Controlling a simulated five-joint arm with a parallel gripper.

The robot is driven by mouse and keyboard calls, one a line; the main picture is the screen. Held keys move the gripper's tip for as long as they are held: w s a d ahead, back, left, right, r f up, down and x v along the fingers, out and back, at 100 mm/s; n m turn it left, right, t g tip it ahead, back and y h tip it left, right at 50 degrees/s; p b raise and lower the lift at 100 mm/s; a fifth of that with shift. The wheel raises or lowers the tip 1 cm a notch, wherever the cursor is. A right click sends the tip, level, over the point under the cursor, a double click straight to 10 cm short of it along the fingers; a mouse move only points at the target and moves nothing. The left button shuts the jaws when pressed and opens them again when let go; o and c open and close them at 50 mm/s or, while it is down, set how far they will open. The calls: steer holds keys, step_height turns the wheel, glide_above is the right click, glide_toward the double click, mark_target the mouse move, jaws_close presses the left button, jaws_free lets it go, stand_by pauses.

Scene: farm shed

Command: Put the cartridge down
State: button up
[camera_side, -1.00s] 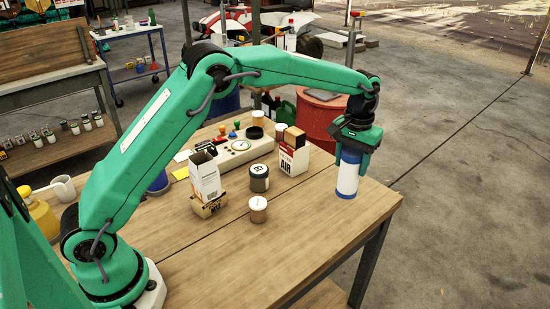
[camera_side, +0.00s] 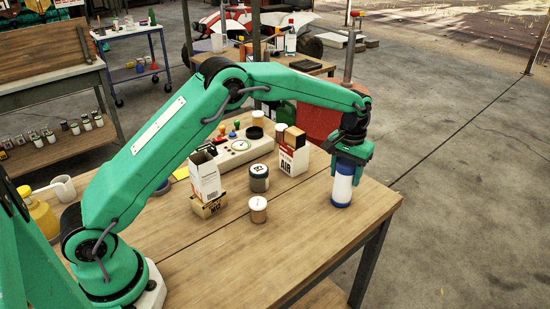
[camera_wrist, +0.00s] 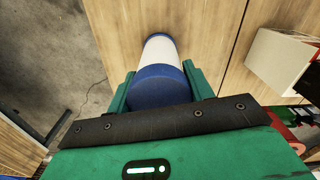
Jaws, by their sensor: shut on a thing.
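The cartridge (camera_side: 343,186) is a white cylinder with blue ends, at the right end of the wooden table in the side view. It stands close to upright. My gripper (camera_side: 350,164) is above it, shut on its upper end. Its lower blue end is at or just above the tabletop; I cannot tell if it touches. In the wrist view, the cartridge (camera_wrist: 162,52) lies between the two green fingers of my gripper (camera_wrist: 160,85), its near blue end toward the camera.
A white and red AIR box (camera_side: 292,158), a dark jar (camera_side: 259,180), a small lidded pot (camera_side: 258,212) and an open carton (camera_side: 204,181) stand to the left. The table (camera_side: 300,235) is bare in front. Its right edge is near the cartridge.

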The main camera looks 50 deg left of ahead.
steer(key=shift+f, duration=0.1)
steer(key=o, duration=1)
steer(key=shift+o, duration=0.2)
step_height(320, 180, up, 12)
steer(key=shift+r, duration=0.1)
steer(key=shift+r, duration=0.1)
stand_by(0.6)
